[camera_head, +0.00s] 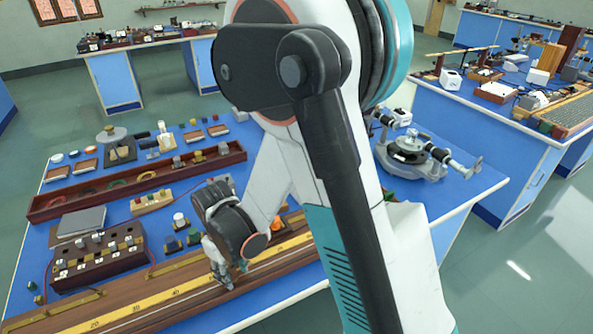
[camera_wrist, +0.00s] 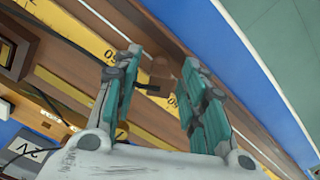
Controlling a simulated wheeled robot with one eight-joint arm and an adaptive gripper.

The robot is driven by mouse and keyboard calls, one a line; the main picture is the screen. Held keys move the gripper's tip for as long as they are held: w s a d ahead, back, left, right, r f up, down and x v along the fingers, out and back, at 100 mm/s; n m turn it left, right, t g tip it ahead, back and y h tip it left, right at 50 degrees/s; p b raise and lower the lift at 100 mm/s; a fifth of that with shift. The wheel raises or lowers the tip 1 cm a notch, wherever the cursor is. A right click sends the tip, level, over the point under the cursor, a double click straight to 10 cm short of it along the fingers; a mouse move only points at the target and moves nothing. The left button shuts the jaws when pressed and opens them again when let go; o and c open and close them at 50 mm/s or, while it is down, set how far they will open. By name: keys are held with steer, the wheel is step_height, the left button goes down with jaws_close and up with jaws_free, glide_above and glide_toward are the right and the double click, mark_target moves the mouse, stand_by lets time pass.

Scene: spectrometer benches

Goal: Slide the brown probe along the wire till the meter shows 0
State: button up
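The long wooden board (camera_head: 120,310) with its yellow scale (camera_head: 170,294) runs across the front of the blue bench. My gripper (camera_head: 222,282) points down at the board, near its scale. In the wrist view, the two teal fingers of my gripper (camera_wrist: 163,58) are apart.
A dark box with several terminals (camera_head: 100,262) stands behind the board at left. A long wooden tray (camera_head: 110,196) lies farther back. A metal spectrometer (camera_head: 415,150) stands at the bench's right. My arm hides much of the bench. The green floor is clear.

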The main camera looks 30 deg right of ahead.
mark_target(231, 268)
steer(key=shift+r, duration=0.1)
step_height(231, 268, up, 12)
steer(key=s+d+r+m+t, duration=0.5)
steer(key=s+d+r+t, duration=0.2)
steer(key=s+d+r, duration=0.2)
steer(key=shift+s+d+r, duration=0.15)
steer(key=shift+s+r, duration=0.85)
steer(key=shift+s, duration=0.9)
stand_by(3.2)
